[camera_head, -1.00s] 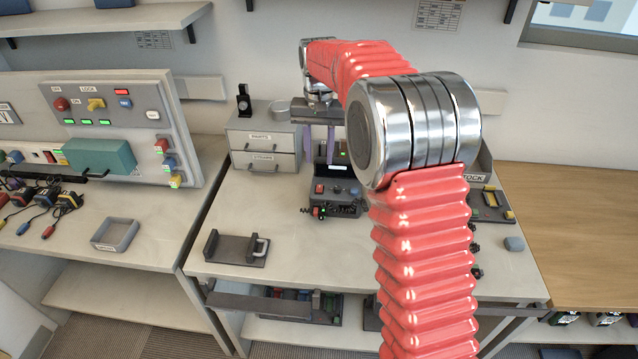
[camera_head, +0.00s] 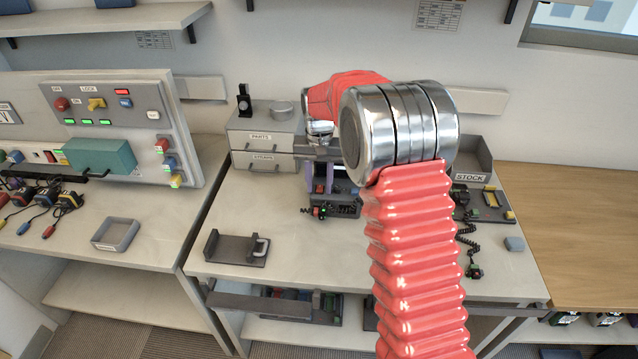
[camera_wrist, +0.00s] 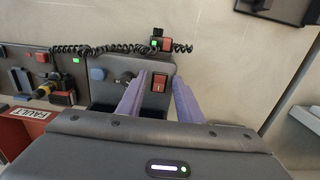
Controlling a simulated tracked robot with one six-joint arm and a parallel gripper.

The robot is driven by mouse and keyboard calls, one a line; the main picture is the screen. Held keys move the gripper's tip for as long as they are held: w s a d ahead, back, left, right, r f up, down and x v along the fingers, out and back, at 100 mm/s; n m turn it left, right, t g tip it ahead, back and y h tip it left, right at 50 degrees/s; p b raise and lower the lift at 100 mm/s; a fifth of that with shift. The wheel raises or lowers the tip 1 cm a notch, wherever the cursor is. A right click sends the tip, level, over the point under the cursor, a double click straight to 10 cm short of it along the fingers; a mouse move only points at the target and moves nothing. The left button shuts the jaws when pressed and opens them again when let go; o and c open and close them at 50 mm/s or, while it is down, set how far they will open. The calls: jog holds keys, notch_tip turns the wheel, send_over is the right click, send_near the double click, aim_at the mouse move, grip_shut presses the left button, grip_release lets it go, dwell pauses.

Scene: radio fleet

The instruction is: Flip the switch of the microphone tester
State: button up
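The microphone tester (camera_wrist: 118,70) is a dark grey box on the workbench. It carries a red rocker switch (camera_wrist: 160,83), a small lever and a blue button (camera_wrist: 97,74). In the head view the tester (camera_head: 347,197) is partly hidden by my arm. My gripper (camera_wrist: 160,98) is open and empty, its two purple fingers apart over the tester. In the wrist view the red switch shows between the fingertips; I cannot tell whether they touch the box. The gripper (camera_head: 319,178) also shows in the head view, behind my arm's elbow.
A coiled black cord (camera_wrist: 110,49) runs along the tester to a small red-and-black piece with a green light. A FAULT bin (camera_wrist: 30,125) is at left in the wrist view. Drawers (camera_head: 262,142) stand behind left; a dark holder (camera_head: 237,248) lies front left. The bench front is mostly clear.

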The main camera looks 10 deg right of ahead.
jog(key=shift+c, duration=0.6)
grip_shut()
jog(key=shift+w+g, duration=0.15)
jog(key=shift+g, duration=0.15)
jog(key=shift+w+d+g+y, duration=0.15)
jog(key=shift+w+g+y, duration=0.2)
jog(key=shift+g, duration=0.55)
jog(key=shift+r, duration=0.1)
jog(key=shift+o, duration=0.6)
grip_release()
jog(key=shift+s, duration=0.1)
